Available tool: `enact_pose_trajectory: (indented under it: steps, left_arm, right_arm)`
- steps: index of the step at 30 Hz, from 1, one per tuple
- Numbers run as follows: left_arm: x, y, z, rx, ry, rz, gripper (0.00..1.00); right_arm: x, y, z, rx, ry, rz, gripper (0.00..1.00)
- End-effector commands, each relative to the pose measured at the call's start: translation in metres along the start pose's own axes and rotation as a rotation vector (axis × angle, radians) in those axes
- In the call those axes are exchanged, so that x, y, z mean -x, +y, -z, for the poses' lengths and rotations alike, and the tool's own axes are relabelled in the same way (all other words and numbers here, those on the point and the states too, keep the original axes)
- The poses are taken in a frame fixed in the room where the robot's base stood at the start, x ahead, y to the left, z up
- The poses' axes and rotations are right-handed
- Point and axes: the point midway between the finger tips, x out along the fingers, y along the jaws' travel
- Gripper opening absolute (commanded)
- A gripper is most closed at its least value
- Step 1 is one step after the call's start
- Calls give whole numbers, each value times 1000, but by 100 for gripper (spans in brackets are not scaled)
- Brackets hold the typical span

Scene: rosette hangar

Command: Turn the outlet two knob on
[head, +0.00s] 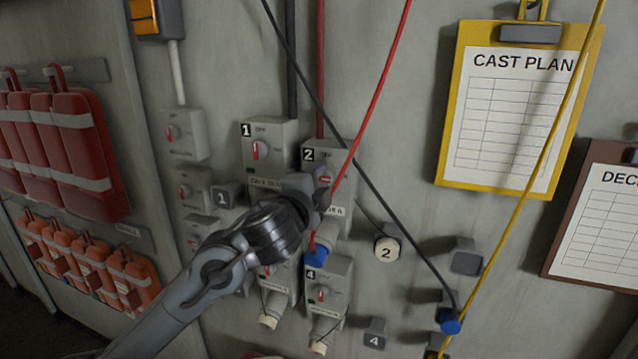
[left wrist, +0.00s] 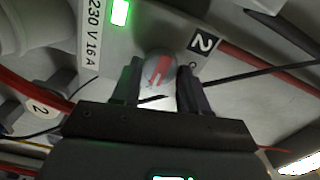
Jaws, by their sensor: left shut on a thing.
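The outlet two box (head: 341,155), marked 2, is on the wall in the middle of the head view, partly hidden by my left gripper (head: 318,184). In the left wrist view, the outlet two knob (left wrist: 160,72) is round and grey with a red stripe. It sits between the two fingers of my left gripper (left wrist: 157,90), which is shut on it. The stripe looks slanted in that view, and close to level in the head view. A green light (left wrist: 120,12) glows on the box beside the knob. My right gripper is not in view.
Outlet one (head: 270,135) is just left, and outlet four (head: 328,280) is below. A red cable (head: 375,95) runs down past outlet two to a blue plug (head: 316,257). A black cable crosses in front to another blue plug (head: 450,326). A clipboard (head: 515,110) hangs right.

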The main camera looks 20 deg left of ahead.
Motion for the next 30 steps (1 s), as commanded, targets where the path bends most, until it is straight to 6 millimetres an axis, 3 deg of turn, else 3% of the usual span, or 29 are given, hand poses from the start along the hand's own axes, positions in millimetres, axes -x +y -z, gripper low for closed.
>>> enact_pose_trajectory:
  steps: [7,8,12,23,30]
  left_arm:
    - [0,0,0,-3,1,1,13]
    - [0,0,0,-3,1,1,47]
    - [0,0,0,-2,1,0,68]
    - [2,0,0,-1,1,0,69]
    - [29,2,0,-1,2,1,69]
  right_arm:
    - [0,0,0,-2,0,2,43]
    - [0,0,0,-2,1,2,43]
    - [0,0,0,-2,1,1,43]
    - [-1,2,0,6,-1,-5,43]
    - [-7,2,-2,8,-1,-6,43]
